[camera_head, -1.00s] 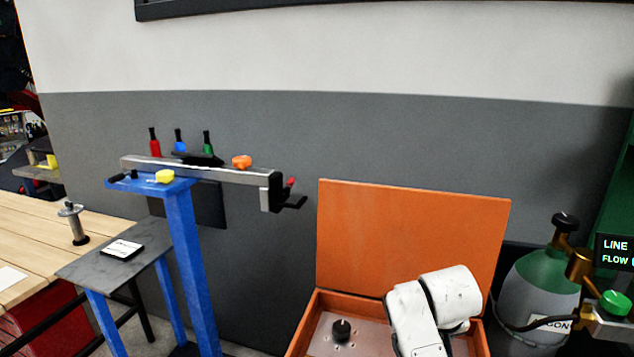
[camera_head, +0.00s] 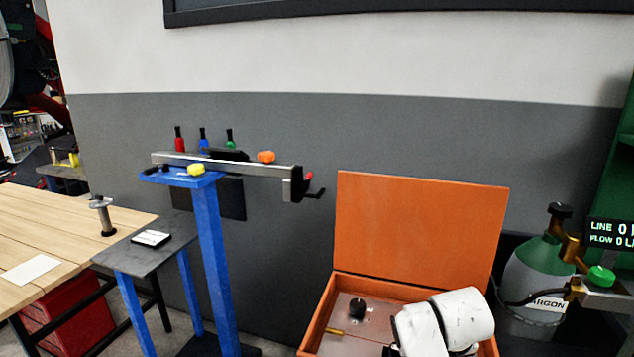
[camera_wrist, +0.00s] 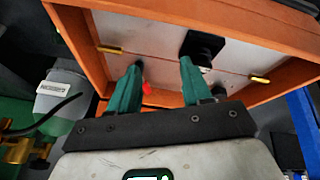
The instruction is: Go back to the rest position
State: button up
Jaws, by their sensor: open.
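My gripper (camera_wrist: 160,88) shows in the wrist view with its two green fingers apart and nothing between them. It is over the open orange box (camera_wrist: 220,15), whose pale inside panel carries a black knob (camera_wrist: 203,47) beyond the right fingertip. A small red spot (camera_wrist: 147,88) shows beside the left finger. In the head view my white arm covers the right part of the orange box (camera_head: 318,318), and the gripper itself is hidden. The black knob (camera_head: 357,308) stands on the panel left of my arm.
A blue stand (camera_head: 212,260) with a metal beam (camera_head: 240,168) is left of the box. A grey side table (camera_head: 130,258) and a wooden bench (camera_head: 60,225) lie further left. A green-topped argon cylinder (camera_head: 535,275) stands close on the right. The wall is behind.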

jog(key=s+d+f+g, duration=0.1)
jog(key=s+f, duration=0.3)
jog(key=s, duration=0.9)
jog(key=s+d+f+g+y, duration=0.1)
jog(key=s+f, duration=0.4)
jog(key=s, duration=0.8)
jog(key=s+d+f+m+g, duration=0.1)
jog(key=s+f, duration=0.3)
jog(key=s, duration=0.9)
jog(key=shift+s+f+y, duration=0.3)
jog(key=shift+s, duration=0.05)
